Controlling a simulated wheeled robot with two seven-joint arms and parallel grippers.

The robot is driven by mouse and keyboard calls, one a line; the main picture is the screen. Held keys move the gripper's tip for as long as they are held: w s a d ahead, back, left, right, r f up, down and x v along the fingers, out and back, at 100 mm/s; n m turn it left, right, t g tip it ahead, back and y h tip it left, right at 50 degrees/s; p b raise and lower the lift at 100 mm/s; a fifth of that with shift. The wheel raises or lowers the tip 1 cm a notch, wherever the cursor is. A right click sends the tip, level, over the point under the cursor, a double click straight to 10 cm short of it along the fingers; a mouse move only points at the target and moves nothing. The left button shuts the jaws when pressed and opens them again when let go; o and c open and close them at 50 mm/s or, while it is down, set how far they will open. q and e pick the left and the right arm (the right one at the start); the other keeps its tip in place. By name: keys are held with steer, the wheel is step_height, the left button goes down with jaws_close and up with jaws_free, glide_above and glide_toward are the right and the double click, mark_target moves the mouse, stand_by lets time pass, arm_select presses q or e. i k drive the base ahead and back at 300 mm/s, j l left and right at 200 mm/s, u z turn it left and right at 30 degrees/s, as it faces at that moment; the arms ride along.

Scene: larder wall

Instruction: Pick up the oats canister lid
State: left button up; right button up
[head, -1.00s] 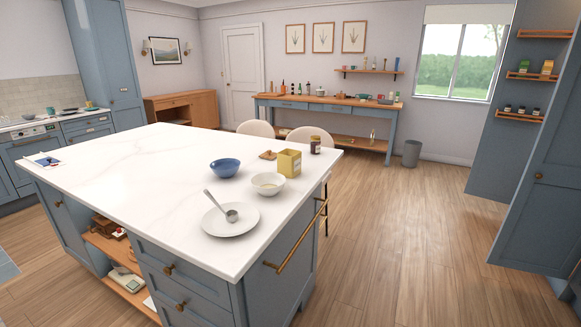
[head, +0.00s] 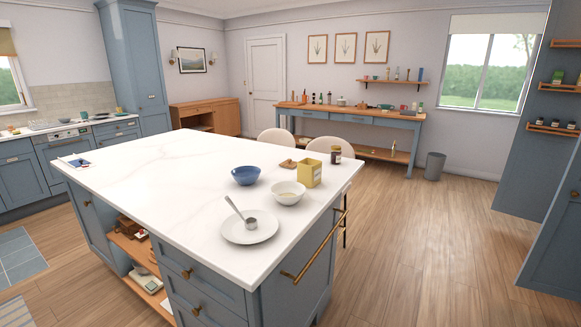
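A yellow square canister (head: 309,173) stands upright at the right end of the white island top, with its top looking open. A small flat wooden piece (head: 288,163), which looks like the canister's lid, lies on the island just left of and behind it, apart from it. No label can be read at this size. Neither of my grippers is in view.
Near the canister on the island (head: 165,172) are a dark jar (head: 336,154), a white bowl (head: 287,193), a blue bowl (head: 245,175), and a plate (head: 262,234) with a metal scoop (head: 242,215). Two pale chairs stand behind. The wooden floor (head: 430,240) on the right is clear.

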mark_target(289, 163)
steer(key=i+l+u, duration=0.1)
steer(key=i+l, duration=0.2)
steer(key=i+l+u, duration=0.1)
steer(key=i+l, duration=0.15)
steer(key=l, duration=0.2)
steer(key=i+l+u, duration=0.15)
steer(key=i+l, duration=0.15)
steer(key=i+l+u, duration=0.1)
steer(key=i+l, duration=0.15)
steer(key=l, duration=0.25)
